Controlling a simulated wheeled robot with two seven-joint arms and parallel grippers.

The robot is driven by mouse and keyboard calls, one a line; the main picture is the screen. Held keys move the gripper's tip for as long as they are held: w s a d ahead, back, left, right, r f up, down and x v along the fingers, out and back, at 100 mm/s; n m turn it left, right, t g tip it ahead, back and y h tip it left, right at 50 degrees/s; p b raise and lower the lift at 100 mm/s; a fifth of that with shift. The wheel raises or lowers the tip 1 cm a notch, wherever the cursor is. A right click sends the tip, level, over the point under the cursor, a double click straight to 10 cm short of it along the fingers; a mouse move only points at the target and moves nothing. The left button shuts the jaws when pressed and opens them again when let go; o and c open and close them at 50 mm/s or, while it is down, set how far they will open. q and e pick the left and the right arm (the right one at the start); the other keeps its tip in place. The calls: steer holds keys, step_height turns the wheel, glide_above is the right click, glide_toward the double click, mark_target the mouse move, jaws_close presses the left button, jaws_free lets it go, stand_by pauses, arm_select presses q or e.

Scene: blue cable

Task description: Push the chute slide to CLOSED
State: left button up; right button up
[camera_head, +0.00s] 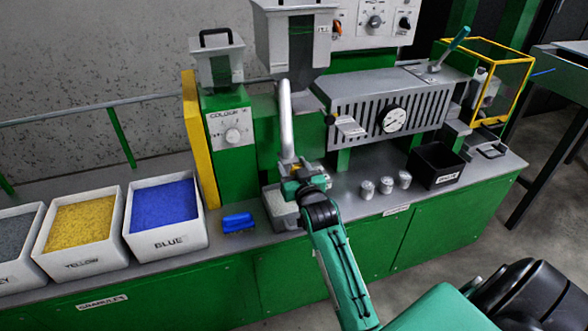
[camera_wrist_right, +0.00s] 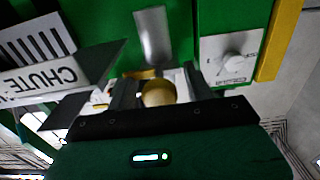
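My right gripper (camera_head: 297,176) is at the foot of the grey chute pipe (camera_head: 286,120), above a grey bin (camera_head: 277,205) on the bench. In the right wrist view a round brass knob (camera_wrist_right: 158,93) sits between the two dark fingers of my right gripper (camera_wrist_right: 160,88). The fingers stand on either side of the knob and look apart from it. The chute pipe (camera_wrist_right: 153,36) hangs just beyond the knob. A grey plate marked CHUTE (camera_wrist_right: 45,78) is at the left of that view; the rest of its wording is cut off. The slide's position cannot be read. My left gripper is not in view.
A blue scoop-like object (camera_head: 237,222) lies left of the bin. Trays of yellow (camera_head: 80,223) and blue granules (camera_head: 163,206) stand further left. Several small metal cups (camera_head: 386,185) and a black box (camera_head: 435,165) stand right. A dial panel (camera_wrist_right: 232,58) is close by.

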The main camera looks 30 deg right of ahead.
steer(key=shift+w+f, duration=0.1)
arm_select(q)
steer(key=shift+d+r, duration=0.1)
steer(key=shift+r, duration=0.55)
arm_select(e)
steer(key=v, duration=1.3)
steer(key=shift+s, duration=0.4)
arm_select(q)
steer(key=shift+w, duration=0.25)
